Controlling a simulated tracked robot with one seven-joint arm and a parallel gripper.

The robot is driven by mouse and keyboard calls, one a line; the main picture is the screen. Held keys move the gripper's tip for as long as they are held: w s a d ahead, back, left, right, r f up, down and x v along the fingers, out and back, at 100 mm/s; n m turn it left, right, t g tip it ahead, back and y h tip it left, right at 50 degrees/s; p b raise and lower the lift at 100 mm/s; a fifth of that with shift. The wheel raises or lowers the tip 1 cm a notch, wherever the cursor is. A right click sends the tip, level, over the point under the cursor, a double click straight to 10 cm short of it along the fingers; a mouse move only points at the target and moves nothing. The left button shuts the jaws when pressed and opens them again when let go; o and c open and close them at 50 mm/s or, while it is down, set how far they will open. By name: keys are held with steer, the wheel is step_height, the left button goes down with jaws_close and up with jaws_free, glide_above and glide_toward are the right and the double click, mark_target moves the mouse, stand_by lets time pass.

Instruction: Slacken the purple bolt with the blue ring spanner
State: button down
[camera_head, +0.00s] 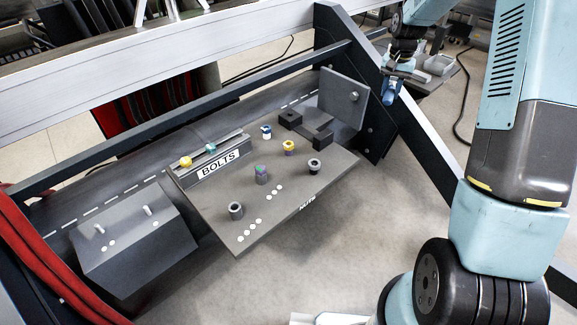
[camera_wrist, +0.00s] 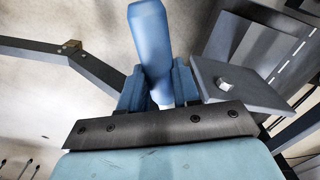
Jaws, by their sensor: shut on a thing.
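The blue ring spanner (camera_wrist: 150,42) stands between the two fingers of my gripper (camera_wrist: 160,88) in the wrist view; its ring end is not clearly seen. In the head view my gripper (camera_head: 397,70) is shut on the spanner (camera_head: 389,94), in the air right of the upright plate and away from the bolts. Two pieces on the sloping grey board (camera_head: 222,185) show purple: one with a teal and purple top on a grey post (camera_head: 261,174), and one with a yellow top and purple below (camera_head: 289,147). I cannot tell for certain which is the purple bolt.
A rack marked BOLTS (camera_head: 218,163) holds a yellow and a teal piece. A blue and white piece (camera_head: 266,131), dark sockets (camera_head: 236,211) and black blocks (camera_head: 318,132) share the board. The upright plate (camera_head: 343,98) and a dark slanting beam (camera_head: 425,140) stand near my gripper.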

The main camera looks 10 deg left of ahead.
steer(key=s+a+f+n, duration=0.3)
steer(key=s+a+n, duration=0.2)
steer(key=s+a, duration=0.65)
steer(key=s+a+f+n, duration=0.3)
steer(key=s+a+n, duration=0.35)
steer(key=a, duration=0.85)
steer(key=s+a+f+n, duration=0.2)
steer(key=s+a, duration=0.2)
steer(key=s, duration=0.8)
steer(key=shift+s+a, duration=0.2)
steer(key=shift+s, duration=0.15)
steer(key=shift+d+f, duration=0.1)
steer(key=shift+f, duration=3.65)
steer(key=shift+w+d, duration=0.1)
steer(key=shift+d, duration=0.05)
